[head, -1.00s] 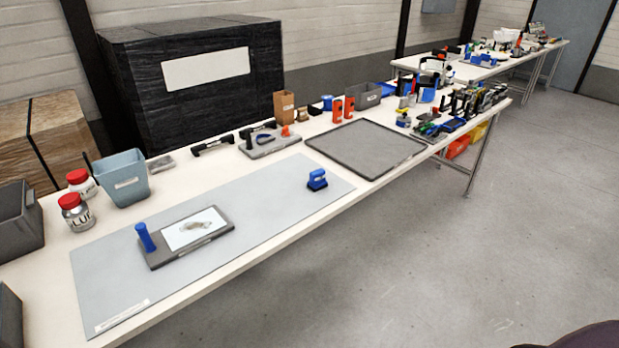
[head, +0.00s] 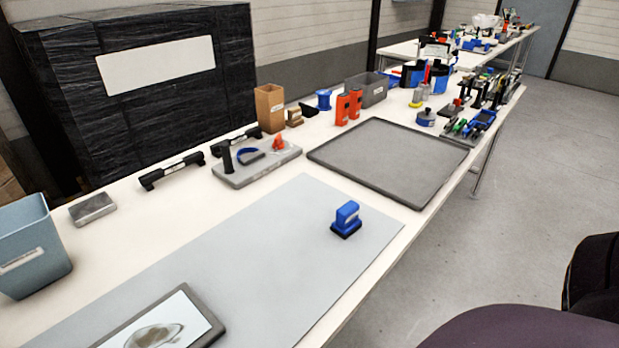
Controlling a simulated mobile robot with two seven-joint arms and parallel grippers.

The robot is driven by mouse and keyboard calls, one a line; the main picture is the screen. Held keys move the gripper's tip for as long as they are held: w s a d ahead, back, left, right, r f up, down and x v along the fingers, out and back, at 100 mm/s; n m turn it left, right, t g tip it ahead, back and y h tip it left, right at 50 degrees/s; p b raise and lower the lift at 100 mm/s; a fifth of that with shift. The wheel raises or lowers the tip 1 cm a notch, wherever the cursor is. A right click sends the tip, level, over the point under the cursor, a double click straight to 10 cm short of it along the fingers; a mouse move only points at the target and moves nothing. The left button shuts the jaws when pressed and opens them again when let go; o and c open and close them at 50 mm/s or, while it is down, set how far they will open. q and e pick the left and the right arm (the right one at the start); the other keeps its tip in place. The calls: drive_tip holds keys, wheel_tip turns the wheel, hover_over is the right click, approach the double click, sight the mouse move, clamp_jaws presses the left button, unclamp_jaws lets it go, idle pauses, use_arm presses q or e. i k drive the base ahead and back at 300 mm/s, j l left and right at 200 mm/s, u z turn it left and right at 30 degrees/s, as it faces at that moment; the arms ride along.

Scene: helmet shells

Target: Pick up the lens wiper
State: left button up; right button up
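A small blue tool with a looped handle and a dark, flat base stands upright on the grey mat; it looks like the lens wiper (head: 346,217). It is near the mat's right end, with clear mat around it. A framed dark plate with a white sheet and a grey-brown smudge (head: 160,330) lies on the mat at the bottom, partly cut off by the picture's edge. Neither of my grippers is in view.
The grey mat (head: 270,250) lies on a long white table. A grey tray (head: 390,155) lies beyond the wiper. Black handles (head: 185,170), a grey tool board (head: 255,165) and a blue-grey bin (head: 30,245) line the back. A black wrapped stack (head: 130,120) stands behind.

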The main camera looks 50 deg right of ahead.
sight(347, 222)
drive_tip(key=i+l, duration=0.15)
drive_tip(key=k+l+z, duration=0.1)
drive_tip(key=l+z, duration=0.35)
drive_tip(key=k+l+z, duration=0.1)
drive_tip(key=l+z, duration=0.15)
drive_tip(key=z, duration=0.2)
